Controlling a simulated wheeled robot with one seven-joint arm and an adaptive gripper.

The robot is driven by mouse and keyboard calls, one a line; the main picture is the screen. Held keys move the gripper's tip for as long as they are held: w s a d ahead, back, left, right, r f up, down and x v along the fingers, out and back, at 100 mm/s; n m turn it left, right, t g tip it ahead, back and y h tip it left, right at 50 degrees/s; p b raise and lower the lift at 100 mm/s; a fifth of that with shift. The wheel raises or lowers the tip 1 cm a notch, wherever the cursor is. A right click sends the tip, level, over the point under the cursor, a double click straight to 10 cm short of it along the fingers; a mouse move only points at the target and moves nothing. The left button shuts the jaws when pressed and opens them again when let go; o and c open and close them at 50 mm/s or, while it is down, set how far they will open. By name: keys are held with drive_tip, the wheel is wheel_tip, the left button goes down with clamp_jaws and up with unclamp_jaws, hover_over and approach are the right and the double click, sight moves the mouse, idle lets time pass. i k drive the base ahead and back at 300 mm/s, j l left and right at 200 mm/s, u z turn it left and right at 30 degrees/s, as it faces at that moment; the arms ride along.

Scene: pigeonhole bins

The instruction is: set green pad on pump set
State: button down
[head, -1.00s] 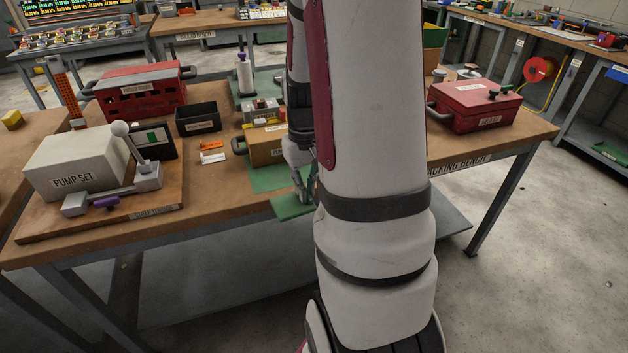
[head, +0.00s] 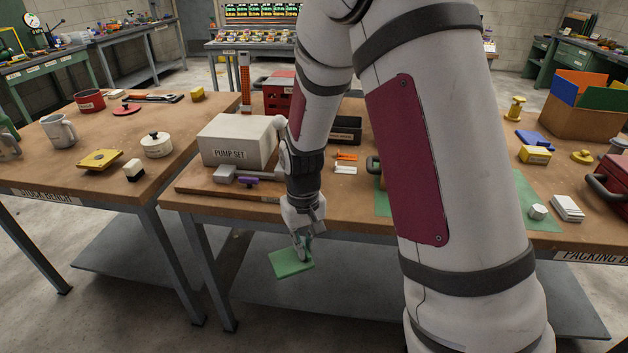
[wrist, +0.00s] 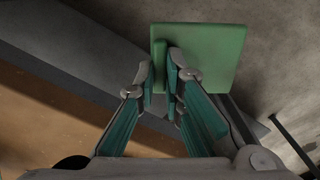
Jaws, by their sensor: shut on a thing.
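The green pad (head: 290,262) is a flat square held out in front of the bench's front edge, above the lower shelf. My gripper (head: 303,247) is shut on the pad near one edge. In the wrist view, the pad (wrist: 215,55) extends beyond the fingertips of my gripper (wrist: 163,85), with a strip of it between them. The pump set (head: 238,142) is a pale box with a label, standing on a wooden board on the bench, behind and left of my gripper. My arm hides part of its right side.
A grey fitting with a purple knob (head: 248,182) lies in front of the pump set. A dark bin (head: 345,129) and orange and white pieces stand to its right. The left bench holds a mug (head: 60,132) and a white lidded pot (head: 156,145).

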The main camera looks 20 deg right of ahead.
sight(237, 124)
drive_tip(key=i+j, duration=0.2)
drive_tip(key=j, duration=0.15)
drive_tip(key=i+j, duration=0.15)
drive_tip(key=j, duration=0.15)
drive_tip(key=i+j, duration=0.2)
drive_tip(key=j, duration=0.15)
drive_tip(key=i+j, duration=0.15)
drive_tip(key=j, duration=0.15)
